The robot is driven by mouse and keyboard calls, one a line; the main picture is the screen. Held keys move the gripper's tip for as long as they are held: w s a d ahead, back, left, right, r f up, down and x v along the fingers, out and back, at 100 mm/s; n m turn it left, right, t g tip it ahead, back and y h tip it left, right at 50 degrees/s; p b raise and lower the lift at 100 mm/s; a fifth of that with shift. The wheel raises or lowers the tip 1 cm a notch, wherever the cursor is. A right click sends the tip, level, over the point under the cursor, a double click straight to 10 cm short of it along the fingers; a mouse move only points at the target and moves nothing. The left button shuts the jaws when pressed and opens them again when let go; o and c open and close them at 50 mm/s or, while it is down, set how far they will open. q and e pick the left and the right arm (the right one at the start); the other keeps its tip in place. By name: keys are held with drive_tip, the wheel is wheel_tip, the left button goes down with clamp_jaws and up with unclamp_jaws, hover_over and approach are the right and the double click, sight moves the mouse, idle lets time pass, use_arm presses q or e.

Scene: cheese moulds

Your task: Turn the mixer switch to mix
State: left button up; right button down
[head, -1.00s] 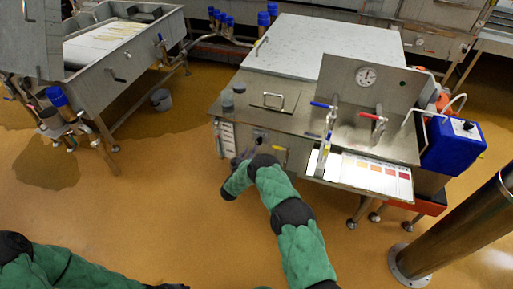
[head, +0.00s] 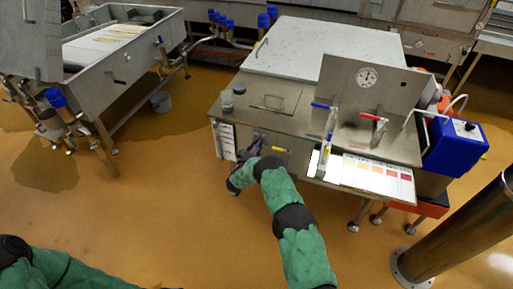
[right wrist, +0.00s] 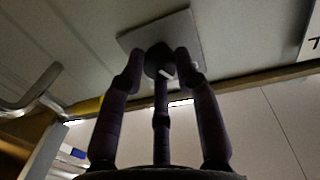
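The mixer switch (right wrist: 159,60) is a dark round knob with a small white mark, on a square grey plate in the right wrist view. My right gripper (right wrist: 160,68) has its dark fingers around this knob, fingertips against its sides, and looks shut on it. In the head view my right gripper (head: 250,151) is at the front panel of the steel machine (head: 290,122) and hides the switch. The white mark is low on the right of the knob; its labels are not readable. My left arm (head: 50,268) is at the bottom left; its gripper does not show clearly.
A bar handle (right wrist: 32,92) and a yellow part (right wrist: 84,107) are left of the knob in the right wrist view. Red and blue handled valves and a colour chart (head: 370,174) are to the right. The floor in front is clear.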

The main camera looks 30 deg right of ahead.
idle(0.3)
drive_tip(key=m+y+b, duration=0.1)
drive_tip(key=m+b, duration=0.3)
drive_tip(key=m, duration=0.7)
drive_tip(key=shift+b, duration=0.3)
drive_tip(key=shift+r+m, duration=0.1)
drive_tip(key=shift+m, duration=0.3)
drive_tip(key=c, duration=0.9)
unclamp_jaws()
drive_tip(key=v, duration=1.2)
